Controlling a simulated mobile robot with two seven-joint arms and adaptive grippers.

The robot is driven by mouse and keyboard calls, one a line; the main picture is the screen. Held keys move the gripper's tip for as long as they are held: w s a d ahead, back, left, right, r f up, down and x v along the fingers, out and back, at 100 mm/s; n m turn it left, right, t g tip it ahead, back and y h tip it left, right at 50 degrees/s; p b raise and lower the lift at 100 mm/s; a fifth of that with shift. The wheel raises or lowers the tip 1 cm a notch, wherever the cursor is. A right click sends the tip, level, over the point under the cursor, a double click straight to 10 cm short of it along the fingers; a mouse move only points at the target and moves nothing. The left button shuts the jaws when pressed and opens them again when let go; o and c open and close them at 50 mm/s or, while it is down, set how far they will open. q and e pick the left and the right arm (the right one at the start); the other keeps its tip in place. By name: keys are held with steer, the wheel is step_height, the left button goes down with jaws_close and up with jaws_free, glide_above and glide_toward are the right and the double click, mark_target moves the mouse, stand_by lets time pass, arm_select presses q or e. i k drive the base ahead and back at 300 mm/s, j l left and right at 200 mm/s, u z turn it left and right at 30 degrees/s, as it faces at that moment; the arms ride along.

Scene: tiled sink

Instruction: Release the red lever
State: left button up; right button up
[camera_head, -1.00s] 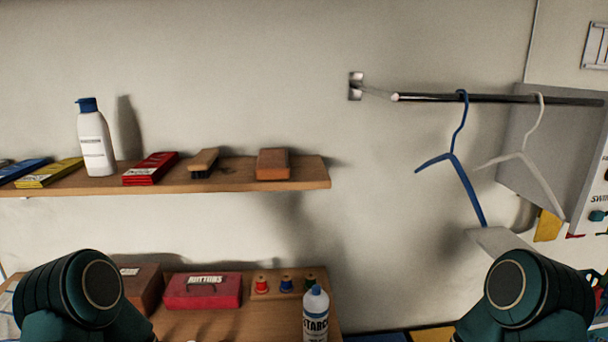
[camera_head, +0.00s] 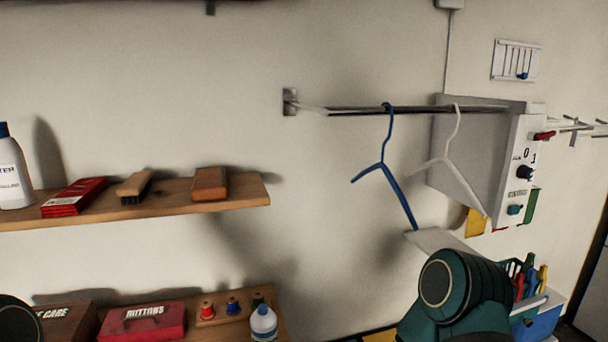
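A small red lever (camera_head: 544,136) sticks out from the upper front face of a grey-white control box (camera_head: 517,170) on the wall at the right. Below it on the same face are a dark knob marked 0 and 1 (camera_head: 525,173) and a teal knob (camera_head: 515,210). My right arm's teal link shows at the lower right, below and left of the box. A bit of my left arm shows at the lower left edge. Neither gripper's fingers are in the picture.
A metal rail (camera_head: 360,110) with a blue hanger (camera_head: 385,165) and a white hanger (camera_head: 450,150) runs to the box. A wooden shelf (camera_head: 240,198) is at left. A blue basket (camera_head: 540,322) with coloured items stands below the box.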

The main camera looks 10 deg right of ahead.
mark_target(532, 136)
steer(key=z, duration=1.65)
steer(key=i+l, duration=0.1)
steer(key=l, duration=0.25)
steer(key=i+l, duration=0.15)
steer(key=l, duration=0.15)
steer(key=i+l, duration=0.1)
steer(key=l, duration=0.25)
steer(key=i+l, duration=0.15)
steer(key=l, duration=0.15)
steer(key=i+l, duration=0.1)
steer(key=l, duration=0.25)
steer(key=u, duration=0.05)
